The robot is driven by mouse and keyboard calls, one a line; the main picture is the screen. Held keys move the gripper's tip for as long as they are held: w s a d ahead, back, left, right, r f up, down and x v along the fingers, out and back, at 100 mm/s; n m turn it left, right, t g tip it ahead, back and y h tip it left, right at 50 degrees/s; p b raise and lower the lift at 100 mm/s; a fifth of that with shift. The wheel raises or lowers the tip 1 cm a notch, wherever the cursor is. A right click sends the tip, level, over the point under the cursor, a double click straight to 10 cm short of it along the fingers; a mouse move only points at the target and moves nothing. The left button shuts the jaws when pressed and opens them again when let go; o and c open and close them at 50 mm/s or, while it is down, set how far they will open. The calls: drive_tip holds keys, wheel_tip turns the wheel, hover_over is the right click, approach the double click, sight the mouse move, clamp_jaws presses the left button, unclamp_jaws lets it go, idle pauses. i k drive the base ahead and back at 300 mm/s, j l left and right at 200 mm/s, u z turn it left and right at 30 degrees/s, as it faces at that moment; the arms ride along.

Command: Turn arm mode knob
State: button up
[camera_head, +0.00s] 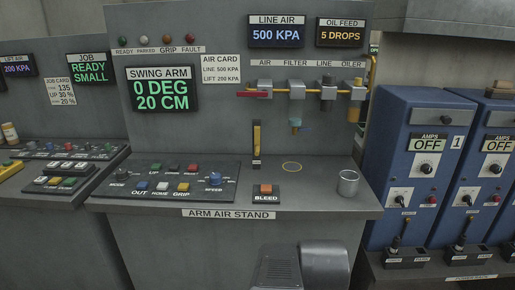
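The arm mode knob is most likely the small dark knob (121,173) at the left end of the sloped control panel (240,172) on the arm air stand. Nothing touches or covers the knob. My gripper is not in view.
On the same panel are several coloured buttons, a blue speed knob (215,179) and a red bleed button (265,189). A metal cup (348,182) stands at the right. The swing arm display (161,89) reads 0 DEG, 20 CM. Blue power units (416,150) stand right.

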sight(121, 175)
drive_tip(key=u, duration=1)
